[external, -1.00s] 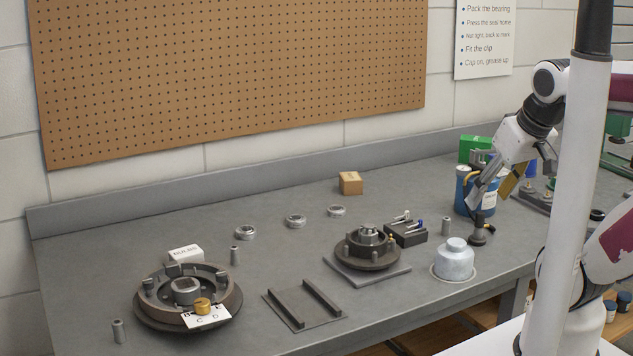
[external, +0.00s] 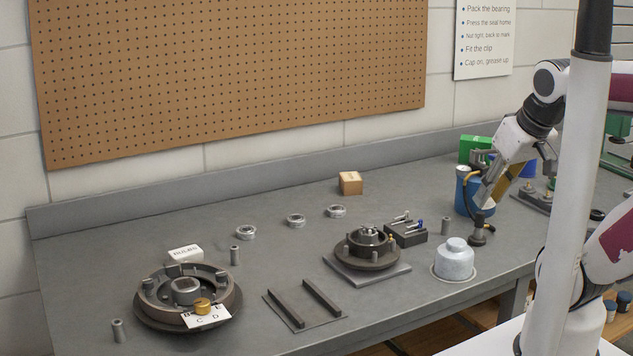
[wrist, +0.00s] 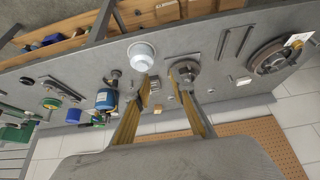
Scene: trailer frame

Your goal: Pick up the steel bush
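Small grey steel bushes stand upright on the bench in the external view: one right of the hub (external: 445,226), one near the bench's middle left (external: 235,256), and one at the front left (external: 118,331). I cannot tell from looks which is meant. My gripper (external: 482,200) is above the bench at the right, beside the blue can and up and right of the right-hand bush. In the wrist view my gripper (wrist: 165,88) has its two yellow-sided fingers spread apart, with nothing held.
A domed metal cap (external: 454,260) stands in front of the right-hand bush. A pin block (external: 407,237) and hub (external: 367,249) lie left of it. The blue can (external: 462,194) is close to my gripper. A brake drum (external: 232,304) sits at left.

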